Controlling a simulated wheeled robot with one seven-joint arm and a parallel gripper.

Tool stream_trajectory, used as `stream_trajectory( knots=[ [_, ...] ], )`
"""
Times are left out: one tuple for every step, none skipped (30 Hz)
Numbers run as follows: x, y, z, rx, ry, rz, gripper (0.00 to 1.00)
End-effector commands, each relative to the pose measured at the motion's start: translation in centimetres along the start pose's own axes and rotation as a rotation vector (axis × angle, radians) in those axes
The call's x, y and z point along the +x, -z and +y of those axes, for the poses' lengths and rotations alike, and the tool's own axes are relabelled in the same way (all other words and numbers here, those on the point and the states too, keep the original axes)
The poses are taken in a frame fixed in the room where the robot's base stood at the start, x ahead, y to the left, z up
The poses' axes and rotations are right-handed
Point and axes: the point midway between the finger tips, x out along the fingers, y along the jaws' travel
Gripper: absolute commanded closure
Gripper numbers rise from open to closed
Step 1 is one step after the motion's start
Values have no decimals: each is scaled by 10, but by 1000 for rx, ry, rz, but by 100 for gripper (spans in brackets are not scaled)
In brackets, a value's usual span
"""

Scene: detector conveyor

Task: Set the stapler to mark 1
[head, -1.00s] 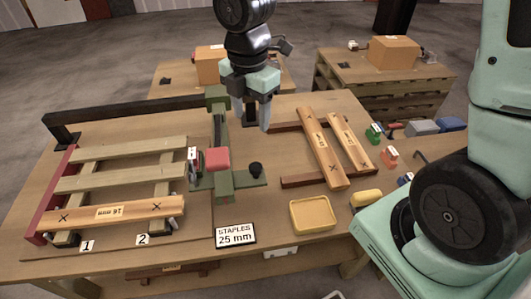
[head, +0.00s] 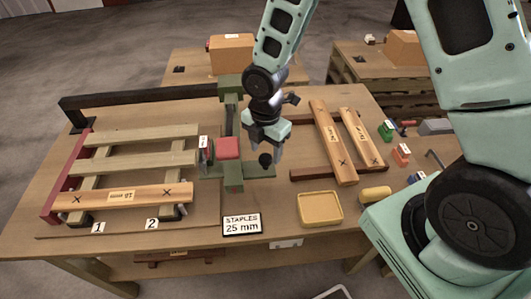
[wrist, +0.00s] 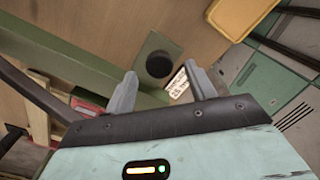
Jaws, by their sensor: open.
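The stapler is a green frame (head: 233,180) with a red block (head: 228,148) and a black round knob (head: 265,160) on its right arm. It stands right of the slatted pallet, to the right of mark 2 (head: 152,225). Mark 1 (head: 98,228) is farther left, at the pallet's front left. My gripper (head: 266,151) is open, pointing down at the knob, with one finger on each side of it in the head view. In the wrist view, the knob (wrist: 160,66) shows between and beyond the fingertips; I cannot tell whether they touch it.
The pallet (head: 140,158) has a marked board (head: 125,196) across its front. A dark rail (head: 140,97) runs behind it. A "STAPLES 25 mm" sign (head: 241,224) and a yellow tray (head: 320,209) lie in front. Two loose boards (head: 333,143) lie to the right.

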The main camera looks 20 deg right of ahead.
Motion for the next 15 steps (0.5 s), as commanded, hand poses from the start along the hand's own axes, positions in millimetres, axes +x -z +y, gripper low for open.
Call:
stream_trajectory(
  knots=[
    [7, 1, 0, -2, 2, 1, 45],
    [10, 1, 0, -2, 2, 0, 45],
    [14, 0, 0, -1, 1, 0, 45],
    [17, 0, 0, -1, 0, 1, 45],
    [18, 0, 0, -1, 0, 1, 45],
    [20, 0, 0, -1, 0, 0, 45],
    [22, 0, 0, 0, -1, 0, 45],
    [22, 0, 0, 0, -1, 0, 45],
    [23, 0, 1, 0, -1, 0, 45],
    [24, 0, 1, 0, -2, 0, 45],
    [24, 0, 1, 0, -2, 0, 45],
    [24, 0, 1, 0, -2, 0, 45],
    [24, 0, 1, 0, -2, 0, 45],
    [24, 0, 1, 0, -2, 0, 45],
    [24, 0, 1, 0, -2, 0, 45]
  ],
)
